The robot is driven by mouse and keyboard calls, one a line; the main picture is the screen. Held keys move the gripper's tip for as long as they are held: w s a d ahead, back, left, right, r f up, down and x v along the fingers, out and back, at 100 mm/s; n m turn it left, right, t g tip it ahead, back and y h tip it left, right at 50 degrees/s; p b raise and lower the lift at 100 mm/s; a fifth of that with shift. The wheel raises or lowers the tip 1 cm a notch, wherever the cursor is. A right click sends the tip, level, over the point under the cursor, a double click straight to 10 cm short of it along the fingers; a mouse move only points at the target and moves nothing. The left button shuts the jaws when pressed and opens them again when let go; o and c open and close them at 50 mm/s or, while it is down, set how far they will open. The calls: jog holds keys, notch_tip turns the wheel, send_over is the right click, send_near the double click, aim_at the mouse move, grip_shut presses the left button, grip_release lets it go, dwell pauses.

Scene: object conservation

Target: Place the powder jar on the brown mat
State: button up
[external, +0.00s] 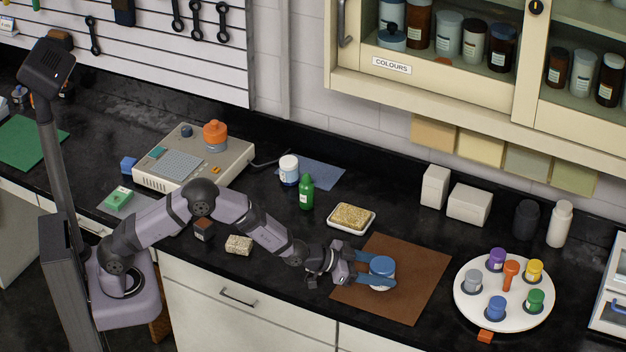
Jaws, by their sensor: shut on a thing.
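A round jar with a blue lid (382,265) is between the fingers of my gripper (385,274), which is shut on it; I take it to be the powder jar. The fingers reach in from the left, one on each side of the jar. The jar appears upright, over the upper middle of the brown mat (423,275). I cannot tell whether its base touches the mat. The mat lies flat near the front of the black counter. The fingers hide part of the jar's lower side.
A white dish with a sponge (352,217) sits just behind the mat. A round white carousel (480,316) with several coloured pots stands to the right. A green bottle (306,191) and a white jar (288,170) stand behind my arm. The mat's right part is bare.

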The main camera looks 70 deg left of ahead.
jog(key=shift+f, duration=0.1)
jog(key=o, duration=1.2)
jog(key=shift+c, duration=0.2)
jog(key=shift+s, duration=0.1)
jog(key=shift+s+r, duration=0.2)
jog(key=shift+r, duration=0.05)
jog(key=b+v, duration=0.3)
jog(key=v, duration=0.8)
jog(key=shift+s+a+r, duration=0.1)
jog(key=shift+s, duration=0.05)
